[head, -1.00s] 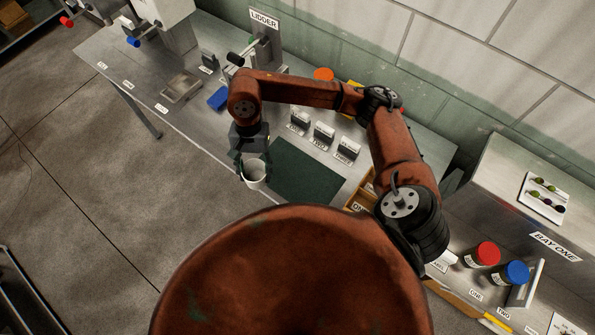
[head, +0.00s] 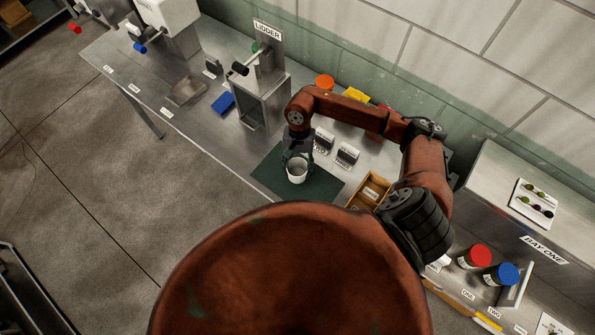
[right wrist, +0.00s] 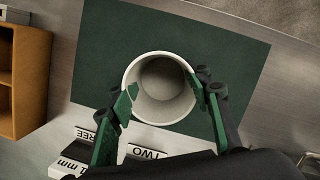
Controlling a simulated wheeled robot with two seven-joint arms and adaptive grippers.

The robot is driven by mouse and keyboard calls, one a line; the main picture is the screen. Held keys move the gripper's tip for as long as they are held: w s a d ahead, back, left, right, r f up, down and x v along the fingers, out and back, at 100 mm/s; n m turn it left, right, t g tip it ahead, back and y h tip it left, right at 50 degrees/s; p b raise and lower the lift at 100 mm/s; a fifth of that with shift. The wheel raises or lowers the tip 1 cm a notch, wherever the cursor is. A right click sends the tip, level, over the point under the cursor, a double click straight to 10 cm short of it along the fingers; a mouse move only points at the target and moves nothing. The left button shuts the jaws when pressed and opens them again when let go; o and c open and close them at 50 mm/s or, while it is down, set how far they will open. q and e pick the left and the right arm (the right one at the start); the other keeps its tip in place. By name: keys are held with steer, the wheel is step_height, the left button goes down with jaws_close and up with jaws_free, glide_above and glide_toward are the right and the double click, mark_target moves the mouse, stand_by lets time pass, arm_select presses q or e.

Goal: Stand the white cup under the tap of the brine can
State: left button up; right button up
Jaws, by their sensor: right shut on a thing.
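The white cup (head: 297,173) is upright and empty, over the dark green mat. My right gripper (head: 296,161) is shut on it. In the right wrist view the green fingertips (right wrist: 166,94) press on opposite sides of the cup (right wrist: 160,62), and I look down into its open mouth. I cannot tell whether its base touches the mat. At the far left end of the bench stands a white can (head: 172,22) with a blue-ended tap (head: 140,47). A red-ended tap (head: 75,29) is further left. I cannot read which can is brine. My left gripper is not in view.
The green mat (head: 270,178) lies on the steel bench. Between it and the cans stand the lidder (head: 262,95), a blue block (head: 223,103) and a shallow steel tray (head: 187,90). A wooden box (head: 371,190) and small labelled blocks (head: 347,154) are close by on the right.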

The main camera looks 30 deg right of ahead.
mark_target(297, 173)
step_height(297, 173, down, 2)
steer(key=shift+f+p, duration=0.15)
steer(key=shift+p, duration=0.5)
steer(key=shift+f, duration=0.4)
steer(key=shift+f+b, duration=0.2)
steer(key=shift+b, duration=0.1)
steer(key=o, duration=1.2)
steer(key=shift+r, duration=0.1)
steer(key=shift+c, duration=0.2)
